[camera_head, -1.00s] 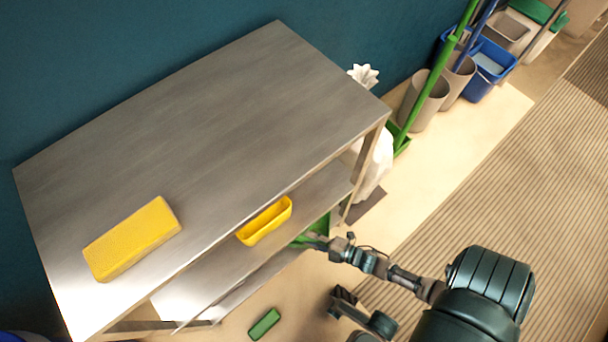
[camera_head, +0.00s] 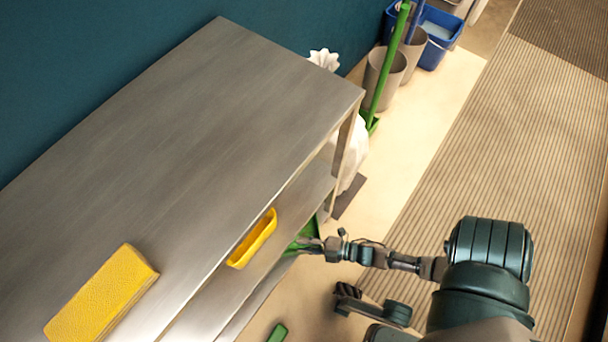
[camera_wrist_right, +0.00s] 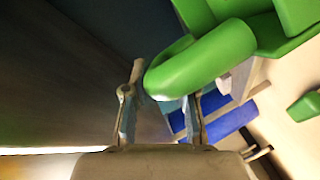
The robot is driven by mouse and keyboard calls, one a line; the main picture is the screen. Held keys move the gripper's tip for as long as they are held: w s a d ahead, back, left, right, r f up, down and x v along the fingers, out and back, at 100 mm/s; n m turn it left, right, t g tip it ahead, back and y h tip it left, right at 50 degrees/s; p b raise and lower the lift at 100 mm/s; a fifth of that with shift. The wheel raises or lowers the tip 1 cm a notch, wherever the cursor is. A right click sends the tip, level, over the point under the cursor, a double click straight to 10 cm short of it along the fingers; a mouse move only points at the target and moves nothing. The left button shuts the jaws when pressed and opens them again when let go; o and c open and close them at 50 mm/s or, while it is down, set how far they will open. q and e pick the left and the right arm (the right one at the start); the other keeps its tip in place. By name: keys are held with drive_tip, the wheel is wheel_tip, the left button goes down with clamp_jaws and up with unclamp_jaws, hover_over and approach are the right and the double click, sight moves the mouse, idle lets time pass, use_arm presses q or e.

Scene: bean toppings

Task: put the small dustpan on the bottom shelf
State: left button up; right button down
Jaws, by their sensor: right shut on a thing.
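The small green dustpan (camera_head: 303,236) shows partly in the head view, at the right front end of the metal shelf unit's lower level (camera_head: 300,205); the upper boards hide some of it. My right gripper (camera_head: 314,245) is at its near side. In the right wrist view, the gripper (camera_wrist_right: 160,100) is shut on the dustpan's thick rounded green handle (camera_wrist_right: 205,62). The bottom shelf (camera_head: 262,290) shows as a narrow strip below the middle one. I cannot tell whether the dustpan touches it. My left gripper is not in view.
A yellow sponge (camera_head: 100,295) lies on the top board and a yellow tray (camera_head: 252,238) on the level below. A green item (camera_head: 278,332) lies on the floor. A white bag (camera_head: 354,155), bins (camera_head: 384,80) and a blue bucket (camera_head: 437,45) stand beyond the right end.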

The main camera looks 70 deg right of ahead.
drive_tip(key=shift+a+f, duration=0.1)
drive_tip(key=shift+f, duration=0.25)
drive_tip(key=c, duration=0.9)
unclamp_jaws()
drive_tip(key=shift+o, duration=0.2)
drive_tip(key=v, duration=1.2)
